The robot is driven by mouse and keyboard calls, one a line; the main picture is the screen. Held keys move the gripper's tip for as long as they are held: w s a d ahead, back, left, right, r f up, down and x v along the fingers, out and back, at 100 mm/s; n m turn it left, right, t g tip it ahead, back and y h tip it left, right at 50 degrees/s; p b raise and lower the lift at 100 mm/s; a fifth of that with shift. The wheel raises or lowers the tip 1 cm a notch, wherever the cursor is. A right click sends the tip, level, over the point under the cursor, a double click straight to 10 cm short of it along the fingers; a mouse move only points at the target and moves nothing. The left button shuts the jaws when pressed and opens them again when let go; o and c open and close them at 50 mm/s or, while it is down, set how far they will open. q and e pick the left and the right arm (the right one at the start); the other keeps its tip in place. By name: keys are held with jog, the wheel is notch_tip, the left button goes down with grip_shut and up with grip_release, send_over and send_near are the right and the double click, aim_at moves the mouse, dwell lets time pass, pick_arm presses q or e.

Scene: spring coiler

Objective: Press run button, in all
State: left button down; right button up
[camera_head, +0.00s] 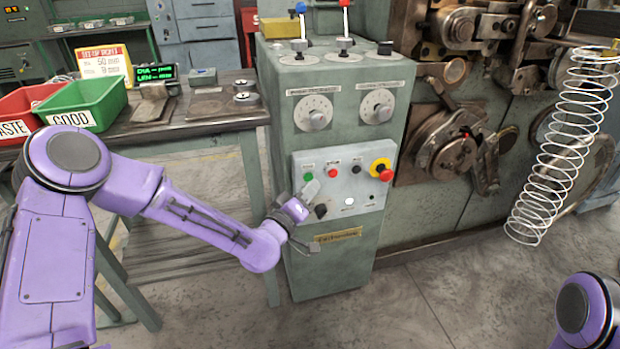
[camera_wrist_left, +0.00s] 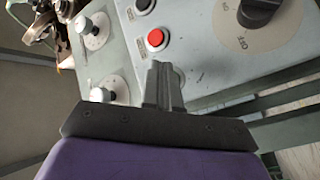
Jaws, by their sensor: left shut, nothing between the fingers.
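The control panel (camera_head: 342,200) on the front of the green-grey cabinet carries a row of buttons: a green button (camera_head: 308,177), a red button (camera_head: 333,173) and a dark button (camera_head: 356,170). Their labels are too small to read. My left gripper (camera_head: 311,189) is shut and empty, its tips just below the green button; contact cannot be told. In the left wrist view, the shut fingers (camera_wrist_left: 162,80) point at the panel beside the red button (camera_wrist_left: 156,39). No green button shows there; the fingers may hide it. My right gripper is out of view.
A red-on-yellow emergency stop (camera_head: 383,170) sits right of the button row. Two dials (camera_head: 314,112) are above it, and a dark knob (camera_head: 320,211) is below left. A large wire spring (camera_head: 562,145) hangs at right. A bench (camera_head: 190,120) with bins stands left.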

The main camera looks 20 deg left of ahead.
pick_arm(q)
jog(key=shift+w, duration=0.1)
jog(key=shift+w+a, duration=0.15)
jog(key=shift+a, duration=0.05)
jog(key=shift+w+a, duration=0.25)
jog(key=shift+w, duration=0.1)
dwell(0.8)
jog(key=shift+s+d, duration=0.45)
jog(key=shift+s, duration=0.25)
jog(key=s+d, duration=0.1)
jog(key=s, duration=0.1)
jog(key=s+d+b, duration=0.1)
jog(key=s, duration=0.1)
jog(key=shift+d, duration=0.4)
dwell(0.5)
